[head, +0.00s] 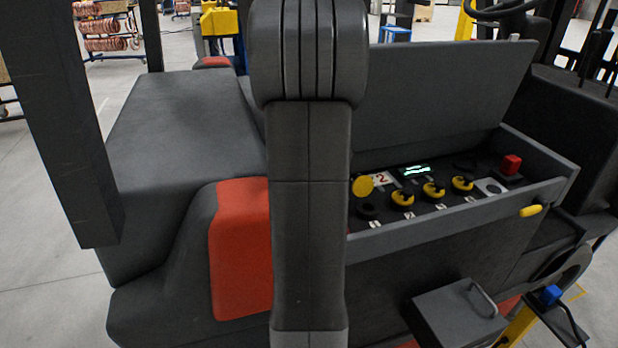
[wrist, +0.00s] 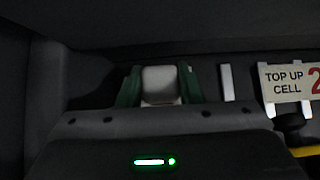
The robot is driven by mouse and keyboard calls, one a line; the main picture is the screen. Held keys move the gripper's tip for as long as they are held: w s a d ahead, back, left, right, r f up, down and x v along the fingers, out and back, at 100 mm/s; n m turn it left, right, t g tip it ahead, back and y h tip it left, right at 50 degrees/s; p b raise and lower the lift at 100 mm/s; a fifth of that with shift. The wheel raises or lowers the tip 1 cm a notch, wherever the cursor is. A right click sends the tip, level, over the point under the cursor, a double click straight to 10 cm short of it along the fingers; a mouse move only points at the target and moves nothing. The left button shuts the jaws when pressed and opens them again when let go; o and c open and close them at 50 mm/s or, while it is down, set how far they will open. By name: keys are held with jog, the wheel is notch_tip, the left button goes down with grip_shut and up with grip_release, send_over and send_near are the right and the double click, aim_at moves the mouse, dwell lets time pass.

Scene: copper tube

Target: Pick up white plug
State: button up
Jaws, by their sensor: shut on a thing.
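The white plug (wrist: 161,87) shows in the wrist view as a small pale block with rounded corners. My gripper (wrist: 158,76) has its green fingers on the left and right sides of the plug, shut on it. The plug is in front of a dark surface, and I cannot tell whether it is seated or lifted. In the head view my arm covers the middle of the picture, and the plug and gripper are hidden behind it.
An open compartment (head: 455,222) holds several yellow caps (head: 433,190), a red block (head: 511,165) and a lit green display (head: 416,170). Its raised lid (head: 440,95) stands behind. A "TOP UP CELL 2" label (wrist: 288,84) is right of the plug. Dark walls are close around the gripper.

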jog(key=s+d+r, duration=0.2)
jog(key=s+d, duration=0.1)
jog(key=s+d+r+b, duration=0.1)
jog(key=s+d+r, duration=0.1)
jog(key=d+r, duration=0.1)
jog(key=s+d+r, duration=0.2)
jog(key=s+d, duration=0.1)
jog(key=d, duration=0.1)
jog(key=shift+s+d+r, duration=0.35)
jog(key=shift+d+r, duration=0.05)
grip_shut()
notch_tip(320, 180, up, 6)
jog(key=p, duration=0.6)
jog(key=shift+s+d, duration=0.2)
jog(key=shift+s, duration=0.2)
dwell(0.7)
